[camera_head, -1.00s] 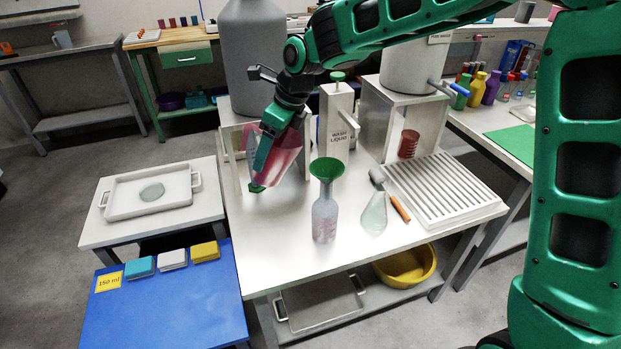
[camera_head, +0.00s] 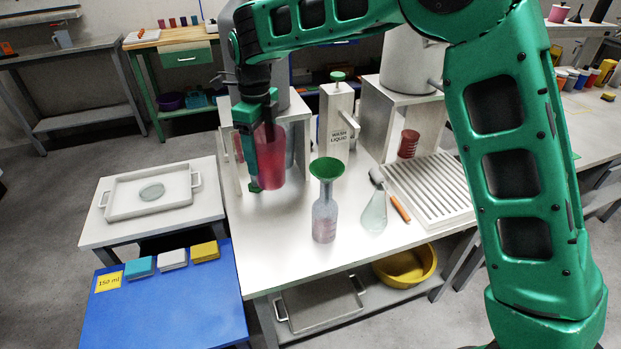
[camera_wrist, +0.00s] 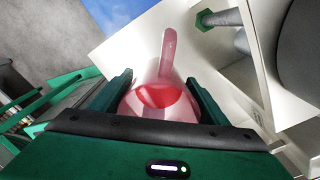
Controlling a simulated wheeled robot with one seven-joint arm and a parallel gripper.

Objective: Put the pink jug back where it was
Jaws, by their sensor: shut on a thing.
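The pink jug (camera_head: 271,158) is translucent and holds some red liquid. It is upright over the back left of the white table, in front of the grey tank's stand. My gripper (camera_head: 256,160) is shut on it, with the fingers pointing down. I cannot tell whether its base touches the table. In the wrist view the jug (camera_wrist: 158,104) lies between my two fingers (camera_wrist: 160,95), with its handle or spout pointing up the picture.
A bottle with a green funnel (camera_head: 325,200) stands right of the jug, and a glass flask (camera_head: 375,212) beyond it. The wash liquid stand (camera_head: 337,118) is behind. A slatted rack (camera_head: 432,190) lies right. The table's front left is clear.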

